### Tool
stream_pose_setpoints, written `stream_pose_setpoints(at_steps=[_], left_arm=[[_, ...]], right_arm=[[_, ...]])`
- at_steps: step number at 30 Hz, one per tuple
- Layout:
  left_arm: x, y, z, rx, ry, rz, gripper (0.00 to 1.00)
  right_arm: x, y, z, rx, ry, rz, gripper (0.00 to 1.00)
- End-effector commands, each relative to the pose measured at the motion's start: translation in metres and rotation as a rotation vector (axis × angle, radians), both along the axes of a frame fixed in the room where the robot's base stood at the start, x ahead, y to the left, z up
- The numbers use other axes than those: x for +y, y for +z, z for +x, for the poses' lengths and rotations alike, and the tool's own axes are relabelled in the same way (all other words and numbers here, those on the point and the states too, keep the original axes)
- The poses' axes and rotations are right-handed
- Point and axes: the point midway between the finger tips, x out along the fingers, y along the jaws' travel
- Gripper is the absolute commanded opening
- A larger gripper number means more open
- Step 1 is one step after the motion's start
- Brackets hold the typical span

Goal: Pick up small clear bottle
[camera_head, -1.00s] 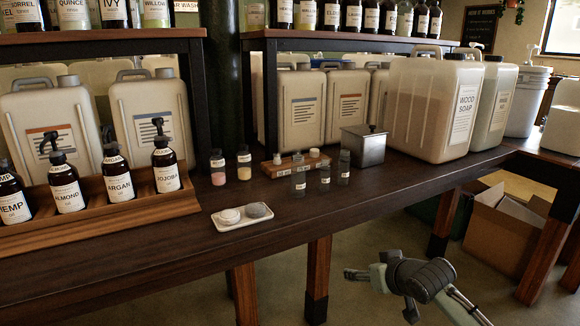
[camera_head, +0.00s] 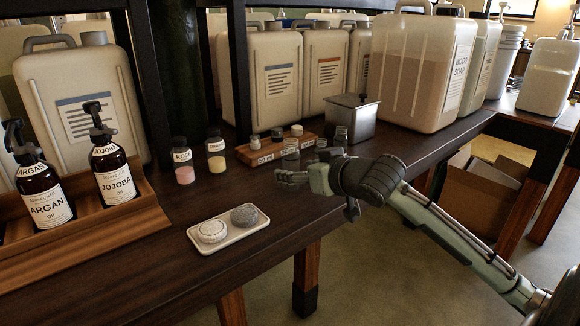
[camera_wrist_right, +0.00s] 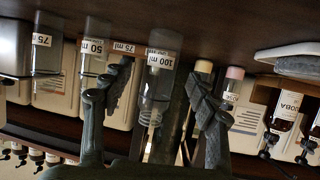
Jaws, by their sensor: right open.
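Several small clear bottles stand in a row on the dark wooden counter. The nearest clear bottle (camera_head: 291,150) is just beyond my right gripper (camera_head: 288,178); the others (camera_head: 340,137) stand to its right, partly hidden by my gripper. In the right wrist view, which is upside down, a clear bottle (camera_wrist_right: 158,82) labelled 100 ml stands between the open, empty fingers (camera_wrist_right: 161,78) of my right gripper. Whether they touch it I cannot tell. Clear bottles labelled 50 ml (camera_wrist_right: 94,58) and 75 (camera_wrist_right: 46,58) are to its left there. My left gripper is not in view.
A wooden cap tray (camera_head: 250,157) and a metal box (camera_head: 350,119) stand behind the bottles. A white soap dish (camera_head: 236,237) lies at the front, and pink (camera_head: 184,174) and yellow (camera_head: 217,162) bottles stand left. Large jugs (camera_head: 421,75) line the back.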

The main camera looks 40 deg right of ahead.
Motion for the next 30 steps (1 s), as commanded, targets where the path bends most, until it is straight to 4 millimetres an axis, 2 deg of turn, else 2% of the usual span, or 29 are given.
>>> stream_pose_setpoints(at_steps=[3,6,15,28,30], left_arm=[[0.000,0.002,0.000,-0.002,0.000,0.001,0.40],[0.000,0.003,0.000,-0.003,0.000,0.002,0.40],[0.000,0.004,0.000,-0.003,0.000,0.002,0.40],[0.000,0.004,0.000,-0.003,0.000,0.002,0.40],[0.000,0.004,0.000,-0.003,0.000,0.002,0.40]], right_arm=[[-0.002,-0.007,0.019,-0.002,-0.002,0.000,0.59],[-0.002,-0.011,0.028,-0.001,-0.001,0.000,0.59],[-0.002,-0.014,0.032,0.001,0.000,-0.001,0.58],[-0.002,-0.013,0.032,0.001,0.000,-0.001,0.05],[-0.002,-0.013,0.032,0.000,0.000,-0.001,0.04]])
